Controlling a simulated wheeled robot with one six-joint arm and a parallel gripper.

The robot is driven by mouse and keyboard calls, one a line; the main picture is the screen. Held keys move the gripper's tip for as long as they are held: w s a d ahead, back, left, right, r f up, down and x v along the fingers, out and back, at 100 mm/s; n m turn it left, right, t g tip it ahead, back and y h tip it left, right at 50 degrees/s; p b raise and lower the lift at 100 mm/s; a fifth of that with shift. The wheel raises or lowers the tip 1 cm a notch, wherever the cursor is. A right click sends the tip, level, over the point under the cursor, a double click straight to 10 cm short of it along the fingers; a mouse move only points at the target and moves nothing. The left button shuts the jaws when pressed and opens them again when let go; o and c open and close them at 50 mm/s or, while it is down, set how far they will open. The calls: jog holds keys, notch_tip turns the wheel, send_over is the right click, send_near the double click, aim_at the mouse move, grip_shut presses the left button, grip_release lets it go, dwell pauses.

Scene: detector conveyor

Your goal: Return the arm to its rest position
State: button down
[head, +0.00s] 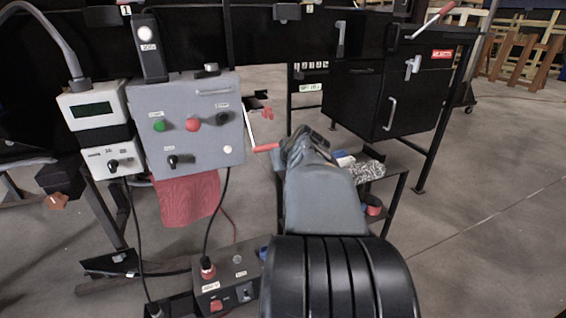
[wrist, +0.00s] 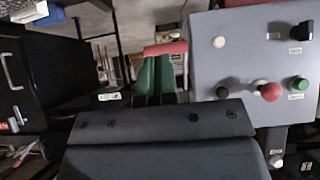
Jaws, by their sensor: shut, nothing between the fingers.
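My gripper (head: 304,140) is at the far end of my grey arm in the head view, right of the grey control box. In the wrist view its two green fingers (wrist: 156,76) are side by side and shut, with nothing held between them. A red lever handle (head: 266,147) sticks out just left of my gripper. It also shows in the wrist view (wrist: 165,48), beyond the fingertips. I cannot tell whether the fingers touch it.
The control box (head: 195,150) has green, red and black controls; it fills the right of the wrist view (wrist: 240,65). A black cabinet (head: 370,105) stands right behind my gripper. A low shelf (head: 395,165) with small items is close right. Open floor (head: 490,220) lies further right.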

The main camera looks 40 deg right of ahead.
dwell(0.3)
jog(key=a+r+n+g+y+p, duration=0.2)
jog(key=a+r+n+y+p, duration=0.15)
jog(key=a+r+p, duration=1.3)
jog(key=s+a+r+g+p, duration=0.1)
jog(key=s+a+r+p, duration=0.2)
jog(key=p, duration=0.6)
jog(key=s+a+r+n+g+p, duration=0.1)
jog(key=s+a+r+g+p, duration=0.1)
jog(key=s+a+r+p, duration=0.2)
jog(key=s+a+p, duration=0.2)
jog(key=a+p, duration=0.2)
jog(key=p, duration=0.2)
jog(key=shift+a, duration=0.25)
jog(key=shift+d+r, duration=0.1)
